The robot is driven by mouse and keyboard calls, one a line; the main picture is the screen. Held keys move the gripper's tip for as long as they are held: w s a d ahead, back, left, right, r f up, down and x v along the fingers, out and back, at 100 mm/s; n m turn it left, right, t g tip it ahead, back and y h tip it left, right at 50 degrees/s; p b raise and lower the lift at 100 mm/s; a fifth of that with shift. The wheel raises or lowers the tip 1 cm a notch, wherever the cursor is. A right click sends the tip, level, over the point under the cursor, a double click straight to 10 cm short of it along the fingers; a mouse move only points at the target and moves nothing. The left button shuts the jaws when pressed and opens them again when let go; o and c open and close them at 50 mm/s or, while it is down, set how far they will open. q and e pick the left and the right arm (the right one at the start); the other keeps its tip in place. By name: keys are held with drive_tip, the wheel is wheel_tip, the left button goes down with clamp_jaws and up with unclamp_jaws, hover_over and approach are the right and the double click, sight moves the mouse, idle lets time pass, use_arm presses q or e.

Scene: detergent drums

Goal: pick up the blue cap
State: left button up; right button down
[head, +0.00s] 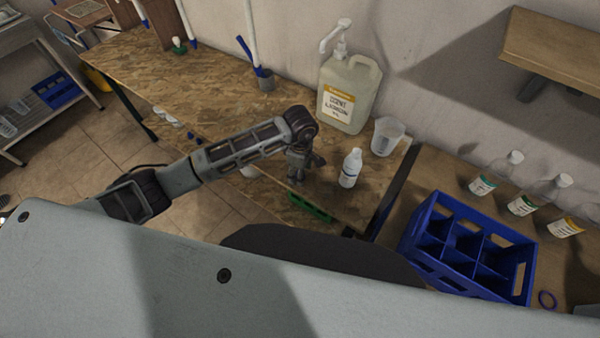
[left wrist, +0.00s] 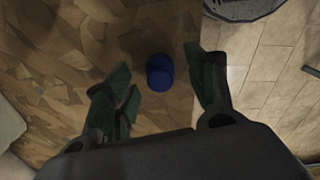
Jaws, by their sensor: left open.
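The blue cap (left wrist: 159,72) is a small round blue piece on the wood-chip bench top, close to the bench edge in the left wrist view. It shows between the two spread fingers of my left gripper (left wrist: 157,64), which is open and empty. The head view shows my left gripper (head: 304,168) pointing down over the near edge of the bench, beside a white bottle. In the head view I cannot make out this cap; the gripper seems to hide it. My right gripper is in no view.
The white bottle (head: 350,168) stands just right of my left gripper. A large detergent jug (head: 347,92) and a clear beaker (head: 387,136) stand behind it. A blue crate (head: 408,246) and several bottles are at the right. Small white and blue pieces (head: 190,135) lie left of my arm.

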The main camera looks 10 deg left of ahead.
use_arm(q)
drive_tip(key=shift+f, duration=0.9)
drive_tip(key=c, duration=0.8)
